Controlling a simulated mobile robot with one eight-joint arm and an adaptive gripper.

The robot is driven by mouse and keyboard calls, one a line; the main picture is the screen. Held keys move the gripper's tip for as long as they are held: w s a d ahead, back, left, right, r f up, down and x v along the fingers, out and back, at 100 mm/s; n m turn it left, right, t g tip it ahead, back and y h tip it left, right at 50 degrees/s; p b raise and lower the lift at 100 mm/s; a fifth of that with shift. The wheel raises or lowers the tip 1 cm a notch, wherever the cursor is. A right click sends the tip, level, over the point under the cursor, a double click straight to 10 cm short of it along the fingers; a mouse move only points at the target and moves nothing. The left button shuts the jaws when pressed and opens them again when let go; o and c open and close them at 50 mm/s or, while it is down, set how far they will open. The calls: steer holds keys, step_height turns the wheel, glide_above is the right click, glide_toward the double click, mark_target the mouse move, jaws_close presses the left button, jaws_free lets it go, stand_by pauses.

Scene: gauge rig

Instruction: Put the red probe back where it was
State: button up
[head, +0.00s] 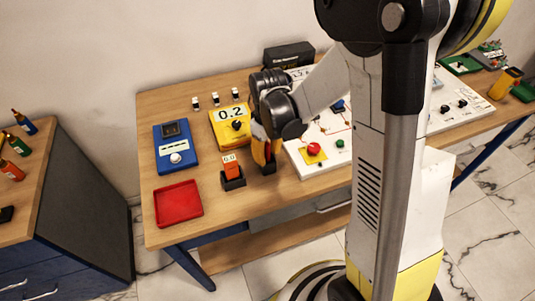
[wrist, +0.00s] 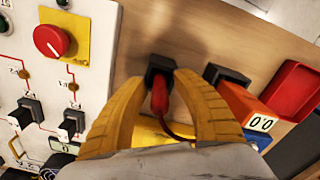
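The red probe (wrist: 160,96) stands in a small black holder (wrist: 158,66) on the wooden table, with its red cable curving off towards the lower right in the wrist view. My gripper (wrist: 162,78) has its two yellow fingers on either side of the probe and holder. Narrow gaps seem to show between the fingers and the probe, so it looks open around it. In the head view my gripper (head: 268,155) points down over the black holder (head: 268,168), and the fingers hide most of the probe.
An orange meter (head: 231,165) stands in a black holder left of my gripper. A red tray (head: 179,204), a blue device (head: 176,148) and a yellow meter (head: 229,127) reading 0.2 are farther left. A white panel (head: 322,171) with a red knob (wrist: 51,41) lies close by on the right.

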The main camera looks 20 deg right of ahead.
step_height(320, 180, up, 12)
steer(key=p, duration=0.4)
steer(key=shift+s, duration=0.1)
steer(key=s+r+m+t, duration=0.5)
steer(key=s+r+t, duration=0.2)
steer(key=s+r, duration=0.3)
steer(key=s, duration=0.2)
steer(key=shift+s+r, duration=0.3)
steer(key=shift+r, duration=0.1)
stand_by(0.4)
